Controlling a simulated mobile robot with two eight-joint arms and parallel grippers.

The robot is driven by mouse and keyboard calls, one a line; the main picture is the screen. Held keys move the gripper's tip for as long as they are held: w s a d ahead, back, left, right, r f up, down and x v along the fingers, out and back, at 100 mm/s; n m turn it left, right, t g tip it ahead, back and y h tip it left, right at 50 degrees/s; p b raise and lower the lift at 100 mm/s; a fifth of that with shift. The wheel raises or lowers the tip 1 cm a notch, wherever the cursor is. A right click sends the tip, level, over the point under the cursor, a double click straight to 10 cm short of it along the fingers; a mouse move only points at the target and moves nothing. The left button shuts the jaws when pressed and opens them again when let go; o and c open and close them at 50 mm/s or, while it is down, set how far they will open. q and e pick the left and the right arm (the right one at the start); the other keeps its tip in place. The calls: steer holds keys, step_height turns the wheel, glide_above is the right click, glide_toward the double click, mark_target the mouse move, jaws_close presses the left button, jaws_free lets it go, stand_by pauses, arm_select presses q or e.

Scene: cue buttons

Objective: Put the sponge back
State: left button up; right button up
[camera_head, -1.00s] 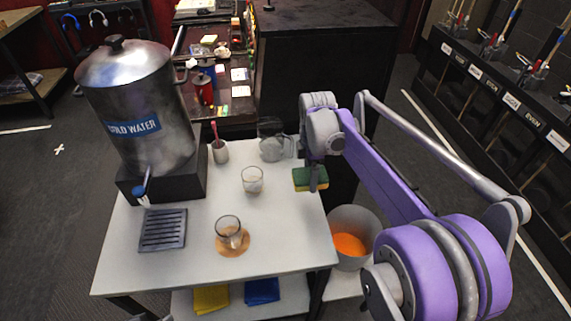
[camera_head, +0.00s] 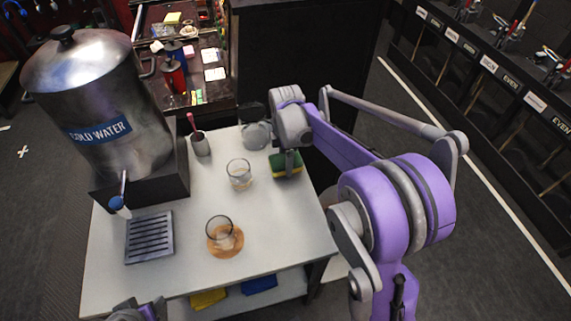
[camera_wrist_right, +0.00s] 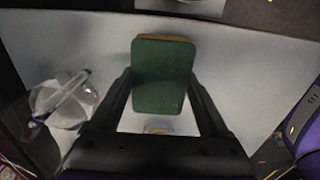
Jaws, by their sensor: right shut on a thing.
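The sponge (camera_head: 286,165), green with a yellow layer, is at the right edge of the white table (camera_head: 185,265) in the head view. My right gripper (camera_head: 291,164) is shut on it. In the right wrist view, the sponge (camera_wrist_right: 163,76) shows its green face between the two dark fingers of my right gripper (camera_wrist_right: 163,88). I cannot tell whether the sponge touches the tabletop. A small purple and grey part of my left arm shows at the bottom left; its gripper is not visible.
A steel cold water dispenser (camera_head: 90,90) stands at left on a black block, with a slotted tray (camera_head: 149,238) in front. A glass on an orange coaster (camera_head: 224,240), another glass (camera_head: 239,174), a cup with a brush (camera_head: 200,144) and a clear jug (camera_head: 254,128) occupy the table.

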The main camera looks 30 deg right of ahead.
steer(key=shift+f, duration=1.15)
steer(key=shift+f, duration=0.2)
steer(key=o, duration=1.3)
steer(key=shift+r, duration=0.15)
